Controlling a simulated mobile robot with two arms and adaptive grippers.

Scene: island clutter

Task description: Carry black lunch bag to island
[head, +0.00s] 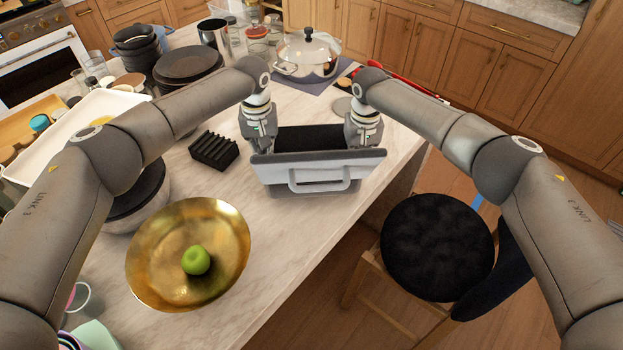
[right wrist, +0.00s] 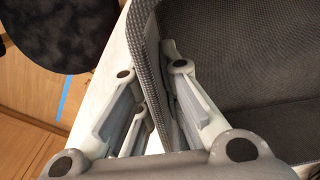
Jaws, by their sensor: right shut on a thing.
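The lunch bag (head: 318,177) is at the island's right edge in the head view. Its near face is light grey with a handle, and its open top shows a dark inside. My right gripper (head: 363,146) is at the bag's right side. In the right wrist view my right gripper (right wrist: 155,105) has one finger on each side of the bag's dark mesh wall (right wrist: 150,60) and is shut on it. My left gripper (head: 260,148) is at the bag's left side; its fingertips are hidden. I cannot tell whether the bag touches the marble island (head: 290,220).
A gold bowl (head: 215,265) with a green apple (head: 196,260) stands nearer on the island. A black ribbed holder (head: 214,150) is left of the bag. A lidded pot (head: 307,57) and dark pans (head: 188,65) stand behind. A black stool (head: 437,245) is at the right.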

